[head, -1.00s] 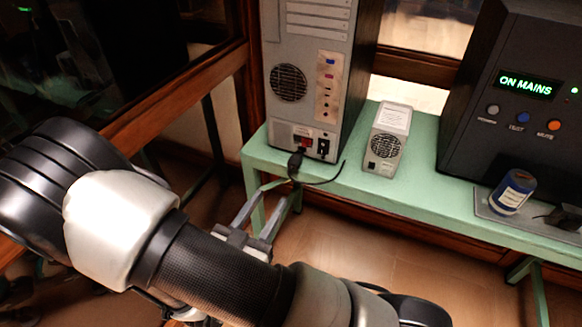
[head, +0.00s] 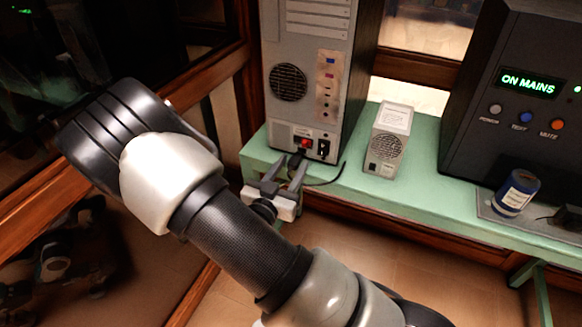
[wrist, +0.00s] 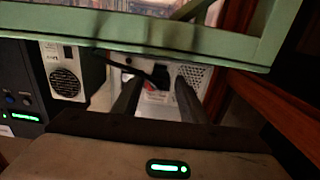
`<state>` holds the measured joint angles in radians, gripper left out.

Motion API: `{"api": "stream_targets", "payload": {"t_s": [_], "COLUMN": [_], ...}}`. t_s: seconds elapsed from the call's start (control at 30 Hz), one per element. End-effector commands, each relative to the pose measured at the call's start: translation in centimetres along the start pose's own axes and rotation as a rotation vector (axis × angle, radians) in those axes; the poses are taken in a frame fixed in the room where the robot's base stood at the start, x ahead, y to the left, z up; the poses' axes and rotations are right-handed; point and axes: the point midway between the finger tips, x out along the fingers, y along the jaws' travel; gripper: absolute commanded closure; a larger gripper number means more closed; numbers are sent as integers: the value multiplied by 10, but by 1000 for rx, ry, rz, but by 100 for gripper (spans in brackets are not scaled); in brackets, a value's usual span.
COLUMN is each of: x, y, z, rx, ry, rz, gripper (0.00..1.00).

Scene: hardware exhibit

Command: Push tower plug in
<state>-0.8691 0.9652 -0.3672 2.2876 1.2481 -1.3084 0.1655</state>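The grey computer tower (head: 308,70) stands on the green bench with its back panel facing me. A red switch and a black socket sit low on that panel. The black plug (head: 296,160) with its cable is at the tower's base, below the red switch; whether it is seated I cannot tell. My gripper (head: 283,172) is just in front of it at the bench edge, fingers apart. In the wrist view, the plug (wrist: 157,73) shows beyond and between the two dark fingers, with no clear contact. The tower's vented back (wrist: 195,75) is behind it.
A small light-grey vented box (head: 388,140) stands right of the tower. Further right are a dark unit (head: 515,105) reading "ON MAINS" and a blue canister (head: 515,192). The green bench (head: 415,185) edge runs close to my gripper. A wooden frame rises at left.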

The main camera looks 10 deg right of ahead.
Motion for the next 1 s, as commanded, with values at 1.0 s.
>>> {"api": "stream_targets", "payload": {"t_s": [1.0], "x": [35], "y": [0], "z": [0], "rx": [0], "ry": [0], "rz": [0], "gripper": [100]}}
